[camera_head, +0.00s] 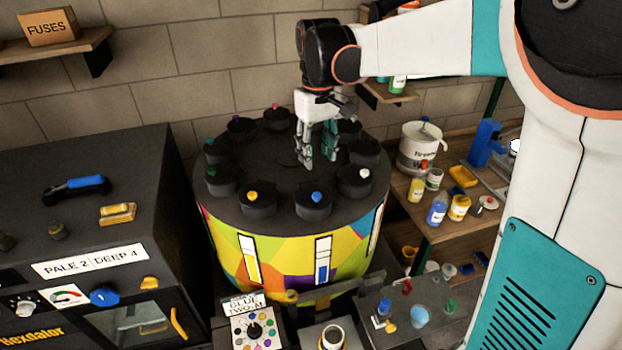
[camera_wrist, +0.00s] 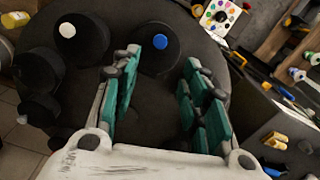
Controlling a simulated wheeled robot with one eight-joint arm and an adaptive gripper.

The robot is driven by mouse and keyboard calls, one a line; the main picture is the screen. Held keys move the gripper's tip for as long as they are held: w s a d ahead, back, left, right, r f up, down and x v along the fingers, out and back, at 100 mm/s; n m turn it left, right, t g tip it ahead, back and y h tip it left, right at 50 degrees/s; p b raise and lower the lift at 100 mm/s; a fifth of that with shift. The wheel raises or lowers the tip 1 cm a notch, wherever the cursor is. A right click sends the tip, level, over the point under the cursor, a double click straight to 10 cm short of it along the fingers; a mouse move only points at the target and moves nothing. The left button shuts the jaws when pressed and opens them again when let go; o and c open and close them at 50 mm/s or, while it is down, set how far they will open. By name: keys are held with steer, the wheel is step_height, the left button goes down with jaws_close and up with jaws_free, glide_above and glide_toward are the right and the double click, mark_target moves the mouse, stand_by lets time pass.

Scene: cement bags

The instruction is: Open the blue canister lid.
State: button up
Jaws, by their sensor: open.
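The blue canister lid (camera_head: 316,197) is a black cap with a small blue knob, on the front of the round dark top of a multicoloured drum (camera_head: 250,214). My gripper (camera_head: 318,160) is open and empty, pointing down over the drum top, behind the blue lid in the head view. In the wrist view the blue lid (camera_wrist: 160,58) shows beyond the fingertips of my gripper (camera_wrist: 168,62), with its knob close to the left fingertip. I cannot tell whether that finger touches it.
Several similar black lids ring the drum top, including a yellow-knobbed one (camera_head: 258,198) to the left and a white-knobbed one (camera_head: 354,182) to the right. A dark machine (camera_head: 100,200) stands left. Shelves with bottles are at right. The drum top's middle is clear.

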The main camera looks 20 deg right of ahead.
mark_target(316, 194)
step_height(316, 194, down, 12)
steer(key=shift+f+p, duration=0.25)
steer(key=shift+p, duration=0.15)
jaws_close()
